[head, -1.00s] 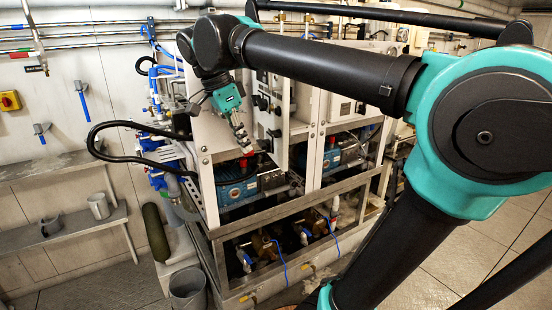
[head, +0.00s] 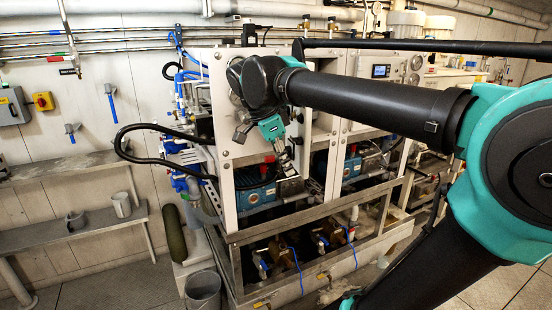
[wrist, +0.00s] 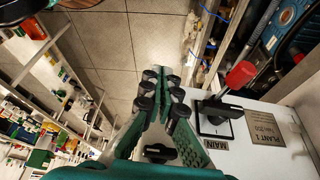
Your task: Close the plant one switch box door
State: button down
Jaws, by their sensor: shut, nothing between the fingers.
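The plant one switch box panel (wrist: 252,160) is white and fills the lower right of the wrist view. It bears a black rotary switch (wrist: 215,120) marked MAIN, a red-tipped lever (wrist: 240,74) and a "PLANT 1" plate (wrist: 265,131). My gripper (wrist: 163,82) is shut and empty, just left of the switch; I cannot tell whether it touches the panel. In the head view my gripper (head: 291,166) hangs at the front of the white machine frame (head: 226,172). My arm hides much of the box there, so how far its door stands open is unclear.
Blue pump units (head: 256,190) sit in the frame behind my gripper. A black hose (head: 128,150) loops out at its left. Clear tiled floor (wrist: 105,45) shows beyond the fingers.

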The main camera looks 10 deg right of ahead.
aim_at(302, 174)
jog(key=shift+w+d, duration=0.15)
jog(key=shift+d, duration=0.85)
jog(key=shift+d, duration=0.1)
jog(key=shift+d, duration=0.5)
jog(key=w+d+n+t+y, duration=0.1)
jog(key=w+d+n+t, duration=0.1)
jog(key=w+d+n, duration=0.5)
jog(key=w+d+n+t+y, duration=0.1)
jog(key=w+d+n, duration=0.2)
jog(key=d, duration=0.9)
jog(key=w+d+n+y, duration=0.2)
jog(key=w+n, duration=0.3)
jog(key=w, duration=0.5)
jog(key=w+d+n+y, duration=0.1)
jog(key=w+n, duration=0.4)
jog(key=w, duration=0.5)
jog(key=shift+d+t+y, duration=0.3)
jog(key=shift+d+y, duration=0.05)
jog(key=shift+y, duration=0.15)
